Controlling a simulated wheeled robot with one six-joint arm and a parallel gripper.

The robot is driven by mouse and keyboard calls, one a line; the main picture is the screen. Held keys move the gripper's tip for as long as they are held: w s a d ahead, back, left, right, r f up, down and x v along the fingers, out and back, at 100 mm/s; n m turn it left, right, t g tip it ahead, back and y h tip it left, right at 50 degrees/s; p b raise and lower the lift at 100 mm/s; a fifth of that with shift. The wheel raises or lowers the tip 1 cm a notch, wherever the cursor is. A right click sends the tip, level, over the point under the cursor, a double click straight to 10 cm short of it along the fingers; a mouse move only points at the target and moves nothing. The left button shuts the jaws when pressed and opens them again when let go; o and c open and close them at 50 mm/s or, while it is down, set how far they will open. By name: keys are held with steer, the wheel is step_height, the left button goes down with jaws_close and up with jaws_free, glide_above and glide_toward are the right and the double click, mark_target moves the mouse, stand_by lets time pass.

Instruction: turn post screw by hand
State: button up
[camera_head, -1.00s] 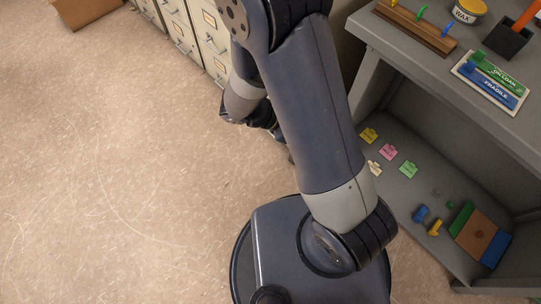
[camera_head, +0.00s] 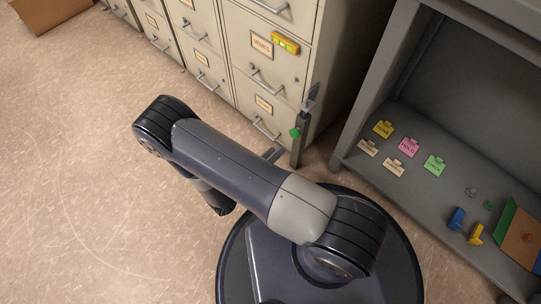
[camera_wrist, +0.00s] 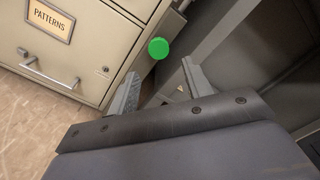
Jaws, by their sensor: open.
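A dark upright post (camera_head: 300,140) stands on the floor in front of the right-hand filing cabinet, with a green screw knob (camera_head: 295,133) on its side. In the wrist view the round green knob (camera_wrist: 158,48) lies ahead of my gripper (camera_wrist: 160,68), between the lines of its two fingers. The fingers are spread with nothing between them, and I see no contact with the knob.
Filing cabinets (camera_head: 262,85) line the back, one bearing a yellow-green level (camera_head: 285,43). A grey shelf unit (camera_head: 345,150) at right holds small coloured tags and blocks. A cardboard box (camera_head: 50,14) lies at far left. The floor at left is clear.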

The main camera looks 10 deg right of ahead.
mark_target(293, 135)
steer(key=shift+p+x, duration=0.5)
steer(key=shift+x, duration=3.2)
steer(key=shift+w+d+f, duration=0.15)
steer(key=shift+w+d, duration=0.1)
steer(key=shift+w, duration=0.05)
steer(key=shift+c, duration=0.6)
steer(key=c, duration=0.6)
